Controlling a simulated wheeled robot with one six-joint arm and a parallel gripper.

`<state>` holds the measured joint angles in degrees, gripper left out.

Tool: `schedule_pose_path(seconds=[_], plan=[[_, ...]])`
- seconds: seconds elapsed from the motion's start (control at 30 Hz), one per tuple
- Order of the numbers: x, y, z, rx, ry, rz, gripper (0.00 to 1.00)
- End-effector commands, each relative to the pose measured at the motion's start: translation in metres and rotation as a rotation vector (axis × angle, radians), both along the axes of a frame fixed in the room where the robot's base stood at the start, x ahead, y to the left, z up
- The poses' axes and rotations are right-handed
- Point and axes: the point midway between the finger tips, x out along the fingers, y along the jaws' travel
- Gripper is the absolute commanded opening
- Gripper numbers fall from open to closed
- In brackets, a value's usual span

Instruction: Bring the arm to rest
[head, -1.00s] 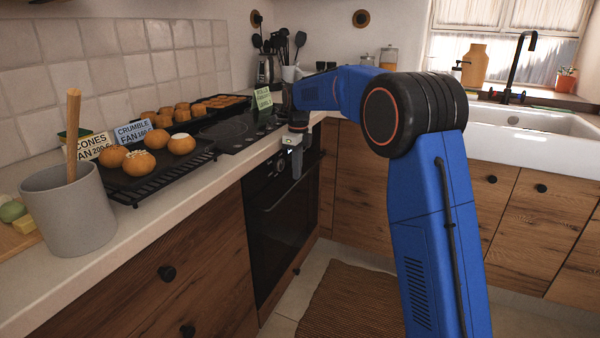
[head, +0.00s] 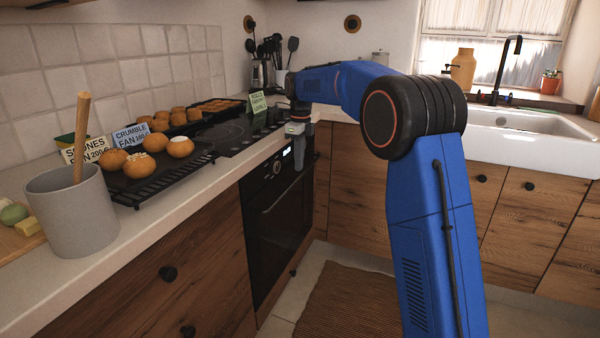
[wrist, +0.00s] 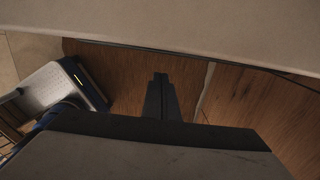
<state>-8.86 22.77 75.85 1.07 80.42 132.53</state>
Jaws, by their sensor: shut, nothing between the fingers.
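My blue arm reaches over the floor toward the counter corner in the head view. My gripper (head: 298,158) hangs downward in front of the oven (head: 275,200), close to its upper right part. The gripper is shut and empty. In the wrist view its fingers (wrist: 160,82) show together, with wooden cabinet fronts (wrist: 115,70) behind them. I cannot tell from the head view how much space lies between the fingers and the oven front.
The counter (head: 140,215) runs along the left. It bears a grey crock (head: 72,215), baking trays (head: 150,185) with buns, label cards and a hob (head: 235,132). A white sink (head: 520,135) is at the right. A brown mat (head: 345,300) lies on the floor.

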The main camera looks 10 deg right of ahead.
Motion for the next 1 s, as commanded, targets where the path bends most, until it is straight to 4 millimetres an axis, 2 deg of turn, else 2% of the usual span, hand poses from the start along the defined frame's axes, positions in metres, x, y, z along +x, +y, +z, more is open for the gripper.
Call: schedule_pose_path(seconds=[0.23,0.43,0.53,0.67,1.0], plan=[[0.008,0.011,0.035,0.000,-0.001,0.000,0.00],[0.008,0.014,0.048,0.000,-0.002,0.006,0.00],[-0.001,0.010,0.055,0.001,-0.010,0.042,0.00],[-0.028,-0.002,0.067,-0.001,-0.033,0.149,0.00],[-0.123,-0.037,0.092,-0.028,-0.113,0.532,0.00]])
